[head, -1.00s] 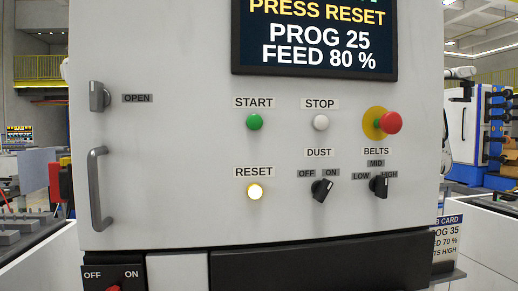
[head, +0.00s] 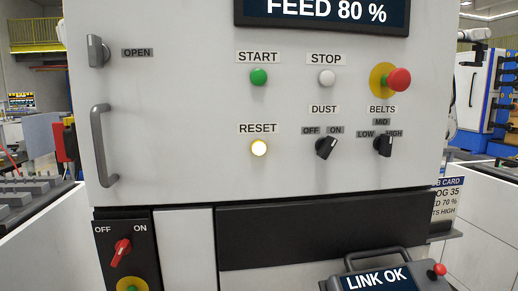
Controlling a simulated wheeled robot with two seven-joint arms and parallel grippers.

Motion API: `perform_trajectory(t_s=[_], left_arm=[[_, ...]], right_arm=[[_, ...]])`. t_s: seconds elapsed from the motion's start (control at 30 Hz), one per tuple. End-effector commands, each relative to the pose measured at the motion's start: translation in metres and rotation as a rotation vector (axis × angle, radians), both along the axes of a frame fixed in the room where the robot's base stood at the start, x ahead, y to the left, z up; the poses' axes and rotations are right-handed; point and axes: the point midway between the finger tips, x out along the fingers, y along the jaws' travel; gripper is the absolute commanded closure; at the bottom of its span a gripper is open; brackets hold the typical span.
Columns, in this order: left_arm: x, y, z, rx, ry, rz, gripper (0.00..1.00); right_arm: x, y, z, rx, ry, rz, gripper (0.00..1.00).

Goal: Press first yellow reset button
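The reset button (head: 259,148) is round, lit pale yellow-white with a yellow rim, on the white machine panel (head: 200,100) in the head view. It sits under a RESET label (head: 258,128) and below the green start button (head: 259,77). Nothing covers it. Neither of my grippers shows in the head view.
A white stop button (head: 326,77), a red emergency stop (head: 397,79) and dust (head: 326,147) and belts (head: 383,145) knobs are to the right. A door handle (head: 103,145) is at left. A red switch (head: 121,252) and a LINK OK pendant (head: 385,279) are below.

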Motion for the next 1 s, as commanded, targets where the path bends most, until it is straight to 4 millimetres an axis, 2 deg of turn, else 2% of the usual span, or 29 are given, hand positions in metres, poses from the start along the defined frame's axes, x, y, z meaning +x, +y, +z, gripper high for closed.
perform_trajectory(t_s=[0.07, 0.47, 1.0], left_arm=[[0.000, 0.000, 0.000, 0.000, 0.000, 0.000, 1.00], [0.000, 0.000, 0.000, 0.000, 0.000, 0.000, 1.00], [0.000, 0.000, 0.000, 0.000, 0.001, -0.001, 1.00]], right_arm=[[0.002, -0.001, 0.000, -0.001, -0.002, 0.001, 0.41], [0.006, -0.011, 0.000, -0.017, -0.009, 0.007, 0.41], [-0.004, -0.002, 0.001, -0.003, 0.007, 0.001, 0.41]])
